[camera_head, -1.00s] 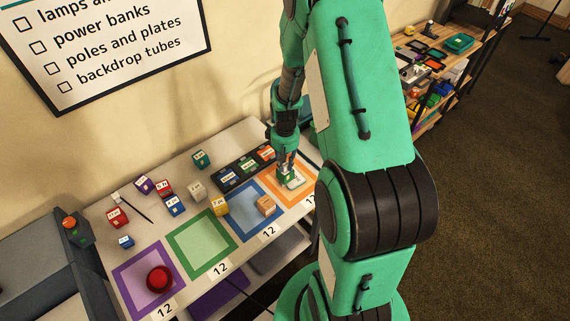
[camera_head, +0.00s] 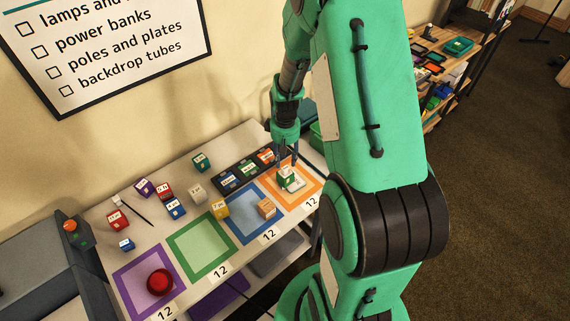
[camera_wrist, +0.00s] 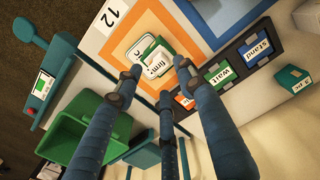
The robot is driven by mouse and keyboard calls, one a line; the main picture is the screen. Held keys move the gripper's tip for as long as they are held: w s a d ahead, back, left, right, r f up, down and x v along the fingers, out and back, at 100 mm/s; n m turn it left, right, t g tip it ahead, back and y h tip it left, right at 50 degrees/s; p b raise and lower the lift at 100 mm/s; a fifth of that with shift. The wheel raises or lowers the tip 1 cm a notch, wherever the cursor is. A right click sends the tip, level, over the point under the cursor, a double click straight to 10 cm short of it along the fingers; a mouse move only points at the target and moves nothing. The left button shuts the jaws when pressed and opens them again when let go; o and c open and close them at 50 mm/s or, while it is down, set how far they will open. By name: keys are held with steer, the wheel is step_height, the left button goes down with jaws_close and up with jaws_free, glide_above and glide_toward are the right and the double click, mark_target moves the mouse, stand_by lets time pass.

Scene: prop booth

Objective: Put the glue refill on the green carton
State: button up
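A small white-and-green box (camera_head: 286,178) stands inside the orange square; the wrist view shows its top labelled "firm" (camera_wrist: 157,66). A flat white piece with a green edge (camera_head: 297,184) lies under or against it; it also shows in the wrist view (camera_wrist: 139,47). I cannot tell for sure which of these is the glue refill and which the green carton. My gripper (camera_head: 287,158) is just above the box. In the wrist view its fingers (camera_wrist: 158,70) are spread and empty, with the box between and beyond their tips.
A black tray (camera_head: 226,188) with blue, green and orange blocks lies behind the squares.

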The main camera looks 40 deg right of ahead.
mark_target(285, 168)
step_height(285, 168, up, 7)
steer(key=shift+f, duration=0.15)
stand_by(0.4)
steer(key=s+a+r+t, duration=0.1)
steer(key=s+a+r, duration=0.1)
steer(key=a+r, duration=0.65)
steer(key=s+a+r+t, duration=0.25)
steer(key=a+r, duration=0.35)
steer(key=r, duration=0.6)
steer(key=s+a+r+t, duration=0.1)
steer(key=s+a+r, duration=0.4)
steer(key=s+a, duration=0.1)
steer(key=s+a+r+t, duration=0.1)
steer(key=s+a+r, duration=0.4)
steer(key=s, duration=0.4)
steer(key=shift+s+a+n, duration=0.2)
steer(key=shift+a+n, duration=0.1)
steer(key=shift+a, duration=0.1)
